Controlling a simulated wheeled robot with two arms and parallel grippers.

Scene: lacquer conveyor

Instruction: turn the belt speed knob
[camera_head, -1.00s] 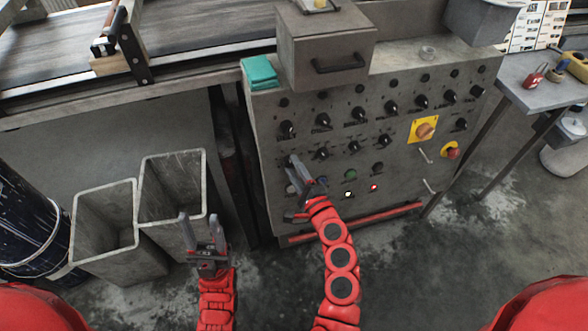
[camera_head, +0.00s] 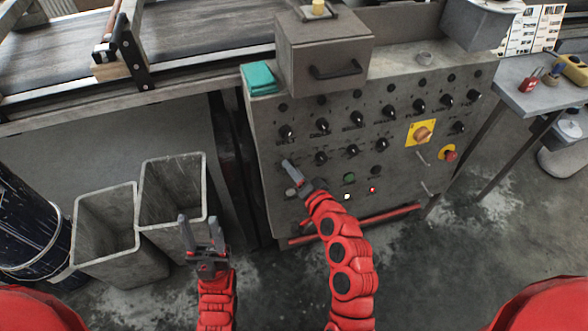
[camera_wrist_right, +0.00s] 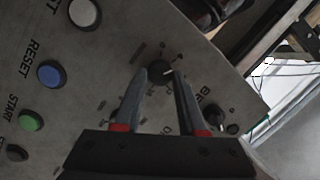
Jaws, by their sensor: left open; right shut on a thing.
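The grey control panel (camera_head: 400,180) carries rows of black knobs. My right gripper (camera_head: 287,163) is at the left end of the lower knob row. In the right wrist view its two fingertips (camera_wrist_right: 160,76) are shut on a dark round knob (camera_wrist_right: 160,71) with a white pointer mark. In the head view this knob is hidden by the gripper. A second black knob (camera_wrist_right: 214,116) is beside the right finger, near a label starting "BE", partly hidden. My left gripper (camera_head: 198,226) is open and empty, in front of the grey bins, away from the panel.
White, blue (camera_wrist_right: 51,74) and green (camera_wrist_right: 31,121) buttons are left of the fingers in the right wrist view. A yellow-plated switch (camera_head: 421,132) and red stop button (camera_head: 449,153) sit further right. Two grey bins (camera_head: 105,220) stand left; a conveyor (camera_head: 200,45) lies behind.

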